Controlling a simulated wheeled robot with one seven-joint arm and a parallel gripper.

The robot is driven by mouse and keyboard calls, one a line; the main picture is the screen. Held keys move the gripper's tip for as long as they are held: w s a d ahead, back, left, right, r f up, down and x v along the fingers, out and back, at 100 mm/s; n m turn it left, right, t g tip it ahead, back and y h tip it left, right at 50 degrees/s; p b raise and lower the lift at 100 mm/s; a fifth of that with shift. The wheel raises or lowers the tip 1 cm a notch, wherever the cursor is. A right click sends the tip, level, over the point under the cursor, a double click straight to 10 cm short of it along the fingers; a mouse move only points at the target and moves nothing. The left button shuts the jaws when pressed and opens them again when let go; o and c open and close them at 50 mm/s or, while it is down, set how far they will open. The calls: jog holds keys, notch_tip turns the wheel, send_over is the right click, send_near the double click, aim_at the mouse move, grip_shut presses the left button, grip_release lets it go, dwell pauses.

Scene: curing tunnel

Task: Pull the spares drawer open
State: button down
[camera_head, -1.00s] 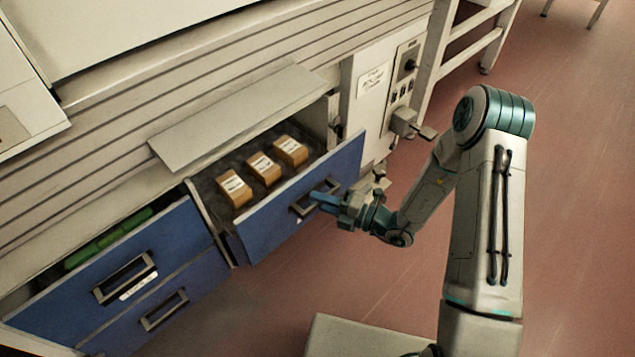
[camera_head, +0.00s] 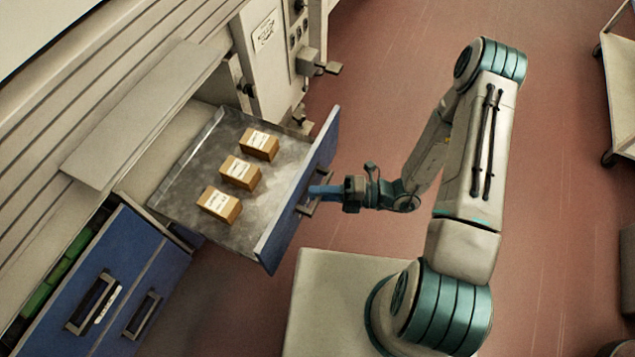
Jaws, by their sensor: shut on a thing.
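The spares drawer (camera_head: 172,190) is a blue-fronted metal drawer, pulled well out of the cabinet, with its floor showing. Several surfaces of it are bare around three brown boxes with white labels: a front one (camera_head: 219,204), a middle one (camera_head: 240,173) and a back one (camera_head: 259,145). My gripper (camera_head: 322,192) is at the outer side of the blue front, shut on the dark drawer handle (camera_head: 305,208). The blue fingers partly hide the handle.
A second blue drawer (camera_head: 128,262) at lower left stands slightly open with green items (camera_head: 55,275) inside. A grey control panel (camera_head: 268,50) with knobs juts out beyond the drawer. A cart (camera_head: 622,85) stands at far right. The reddish floor between is clear.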

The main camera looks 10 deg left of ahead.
jog(key=shift+s, duration=0.1)
jog(key=c, duration=1.3)
grip_release()
jog(key=d, duration=0.4)
jog(key=w+d+p, duration=0.1)
jog(key=d, duration=0.4)
jog(key=d+p, duration=0.1)
jog(key=d, duration=0.3)
jog(key=shift+w+d, duration=0.25)
jog(key=shift+d, duration=0.15)
